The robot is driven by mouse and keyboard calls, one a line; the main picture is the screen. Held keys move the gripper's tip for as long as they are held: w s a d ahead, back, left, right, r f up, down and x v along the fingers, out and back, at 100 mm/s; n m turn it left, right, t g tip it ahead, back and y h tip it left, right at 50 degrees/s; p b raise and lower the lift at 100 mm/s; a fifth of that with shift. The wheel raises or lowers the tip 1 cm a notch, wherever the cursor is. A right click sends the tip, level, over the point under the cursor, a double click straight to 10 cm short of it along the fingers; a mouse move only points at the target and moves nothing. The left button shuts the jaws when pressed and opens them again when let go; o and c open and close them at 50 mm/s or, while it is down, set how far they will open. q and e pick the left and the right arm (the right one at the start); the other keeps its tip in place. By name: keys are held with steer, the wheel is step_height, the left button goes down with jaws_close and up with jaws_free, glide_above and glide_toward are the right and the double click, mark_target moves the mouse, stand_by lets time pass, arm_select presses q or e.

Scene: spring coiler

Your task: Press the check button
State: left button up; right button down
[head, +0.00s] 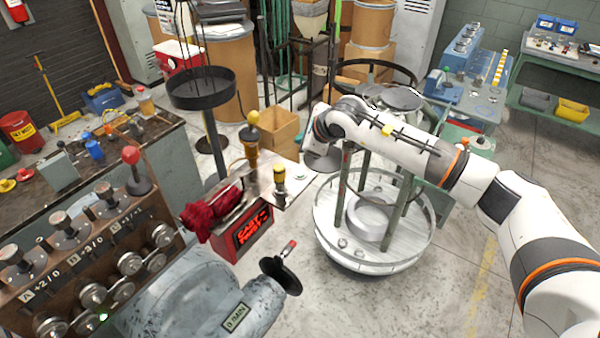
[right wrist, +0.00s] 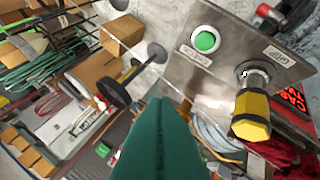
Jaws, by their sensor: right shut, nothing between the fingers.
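The check button is a round green button (right wrist: 205,41) in a white ring on a grey metal plate (right wrist: 225,75), with a small label beside it. In the head view the button (head: 299,173) is small, near the plate's right end. My right gripper (right wrist: 162,103) shows teal fingers closed together with nothing between them. In the right wrist view its tips lie below and left of the button, apart from it. In the head view the right gripper (head: 320,160) hangs just right of the plate, its fingers mostly hidden. My left gripper is not in view.
A yellow-and-black knob (right wrist: 252,110) stands on the plate beside the button, and it also shows in the head view (head: 279,178). A red lit sign box (head: 250,232) and red cloth (head: 212,211) are left of it. A round-based metal frame (head: 372,248) stands under my right arm.

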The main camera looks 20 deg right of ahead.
mark_target(302, 175)
steer(key=shift+w, duration=0.1)
steer(key=shift+f, duration=0.1)
step_height(302, 175, down, 8)
steer(key=b, duration=0.4)
steer(key=shift+f+b, duration=0.4)
steer(key=shift+b, duration=0.2)
steer(key=shift+r, duration=0.1)
stand_by(1.7)
steer(key=shift+f+b, duration=0.45)
steer(key=shift+b, duration=0.25)
